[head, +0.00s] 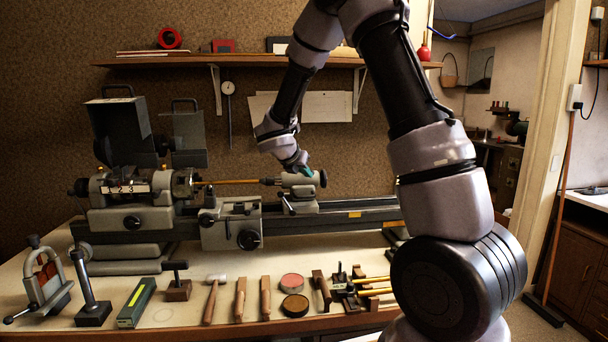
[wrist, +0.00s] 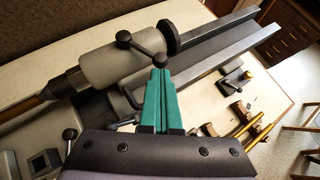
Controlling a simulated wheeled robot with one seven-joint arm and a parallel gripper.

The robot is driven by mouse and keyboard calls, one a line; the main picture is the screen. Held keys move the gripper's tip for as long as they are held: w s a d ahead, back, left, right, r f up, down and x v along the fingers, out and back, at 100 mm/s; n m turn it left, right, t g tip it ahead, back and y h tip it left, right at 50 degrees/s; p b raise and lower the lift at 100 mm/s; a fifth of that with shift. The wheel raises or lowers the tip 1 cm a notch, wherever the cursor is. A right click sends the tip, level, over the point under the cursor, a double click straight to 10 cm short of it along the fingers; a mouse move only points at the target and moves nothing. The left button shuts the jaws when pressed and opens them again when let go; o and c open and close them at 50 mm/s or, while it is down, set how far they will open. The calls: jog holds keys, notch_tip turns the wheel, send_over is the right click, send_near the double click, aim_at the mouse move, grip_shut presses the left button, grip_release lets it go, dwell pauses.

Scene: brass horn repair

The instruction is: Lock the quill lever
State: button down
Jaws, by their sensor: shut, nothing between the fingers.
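The tailstock (head: 297,181) sits on the lathe bed, its quill pointing left; in the wrist view its pale barrel (wrist: 112,65) runs across the upper left. A short lever with a black ball knob, which I take for the quill lever (wrist: 139,48), lies along the top of the barrel, knob toward the upper left. My gripper (wrist: 160,72) has teal fingers, shut and empty, with the tips close to the lever's right end; whether they touch it is unclear. In the head view my gripper (head: 304,171) is at the tailstock and hides the lever.
A second lever (head: 287,204) hangs low on the tailstock's front. The handwheel (wrist: 170,38) is just right of the barrel. A brass-coloured rod (head: 228,182) runs left to the headstock (head: 135,188). Mallets and other hand tools line the bench front.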

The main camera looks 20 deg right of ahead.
jog(key=shift+w+d+r, duration=0.1)
jog(key=shift+d, duration=0.7)
